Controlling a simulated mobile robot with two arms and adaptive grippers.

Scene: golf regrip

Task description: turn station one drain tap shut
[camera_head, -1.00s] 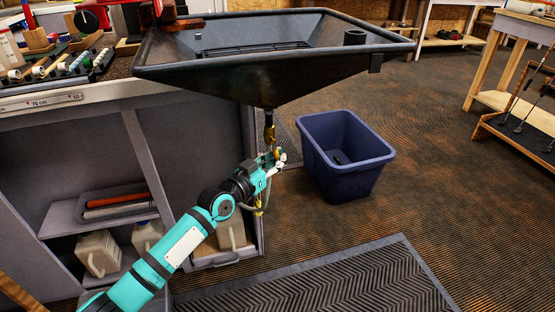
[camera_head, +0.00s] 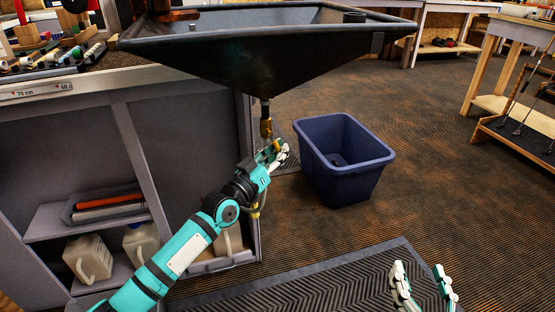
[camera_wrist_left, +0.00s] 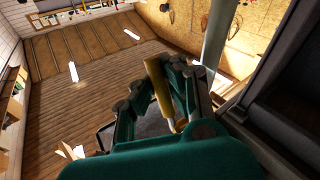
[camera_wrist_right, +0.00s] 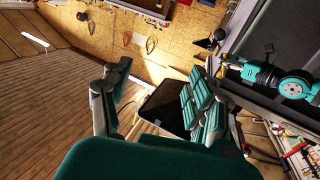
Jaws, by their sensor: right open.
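The drain tap (camera_head: 266,127) is a brass-coloured fitting on the pipe under the dark basin (camera_head: 270,68). My left gripper (camera_head: 277,152) is at the tap, just below the basin's outlet. In the left wrist view its fingers lie close on both sides of a yellow-brass handle (camera_wrist_left: 158,88), and it looks shut on this handle. The fingers hide part of the handle, and its exact turn is hard to tell. My right gripper (camera_head: 420,270) is open and empty, over the floor mat at lower right. Its spread fingers also show in the right wrist view (camera_wrist_right: 158,85).
A blue bin (camera_head: 345,160) stands on the floor right of the tap. A grey cabinet (camera_head: 185,140) with jugs on its shelves is at left. A ribbed mat (camera_head: 330,285) lies in front. Wooden benches (camera_head: 510,105) stand at right. The floor between is clear.

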